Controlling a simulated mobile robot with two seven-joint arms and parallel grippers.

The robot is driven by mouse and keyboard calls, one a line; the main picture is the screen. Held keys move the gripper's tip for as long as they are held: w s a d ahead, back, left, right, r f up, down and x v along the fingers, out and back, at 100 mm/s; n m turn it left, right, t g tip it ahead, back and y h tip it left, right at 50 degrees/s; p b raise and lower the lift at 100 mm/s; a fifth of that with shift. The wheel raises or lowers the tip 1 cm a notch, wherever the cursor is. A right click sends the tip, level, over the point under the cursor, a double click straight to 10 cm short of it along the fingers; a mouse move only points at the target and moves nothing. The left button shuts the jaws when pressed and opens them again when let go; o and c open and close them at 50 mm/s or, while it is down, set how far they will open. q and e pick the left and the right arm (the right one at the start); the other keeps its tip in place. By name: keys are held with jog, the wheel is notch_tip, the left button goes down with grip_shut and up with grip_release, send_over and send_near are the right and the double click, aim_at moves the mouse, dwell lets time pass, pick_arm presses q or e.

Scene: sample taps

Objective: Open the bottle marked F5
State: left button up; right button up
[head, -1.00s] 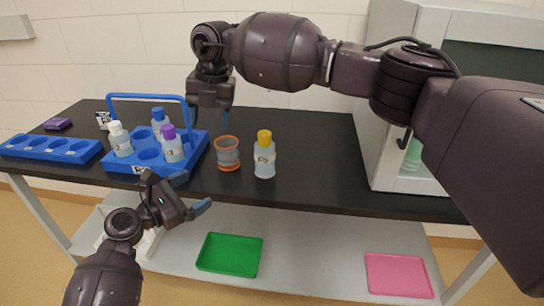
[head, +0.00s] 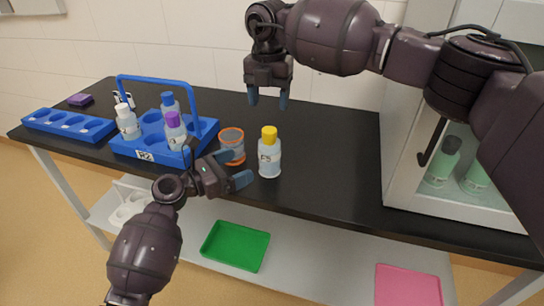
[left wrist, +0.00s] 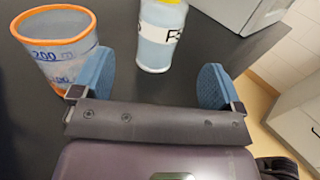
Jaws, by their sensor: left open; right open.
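The bottle with the yellow cap (head: 269,153) stands upright on the black bench, right of the orange-rimmed beaker. In the left wrist view the bottle (left wrist: 160,38) shows a label starting with F; the rest is partly cut off, and it stands ahead between the fingers. My left gripper (head: 238,170) is open and empty, just left of the bottle and in front of the beaker; its blue fingers also show in the left wrist view (left wrist: 155,85). My right gripper (head: 268,100) is open, pointing down above the bench behind the bottle.
The orange-rimmed beaker (head: 232,144) stands close by my left gripper; it shows in the left wrist view too (left wrist: 58,52). A blue carrier (head: 146,156) holds several bottles. A blue rack (head: 68,124) lies farther left. A cabinet (head: 400,165) stands right. Bench right of the bottle is clear.

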aim_at(260, 156)
pick_arm(q)
jog(key=x, duration=0.9)
jog(key=shift+w+d, duration=0.15)
jog(key=shift+d, duration=0.15)
jog(key=shift+c, duration=0.2)
jog(key=c, duration=1.5)
grip_shut()
pick_arm(e)
jog(key=shift+r, duration=0.1)
jog(key=m, duration=1.3)
jog(key=shift+m, duration=0.3)
jog(key=shift+f, duration=4.15)
jog(key=shift+c, duration=0.4)
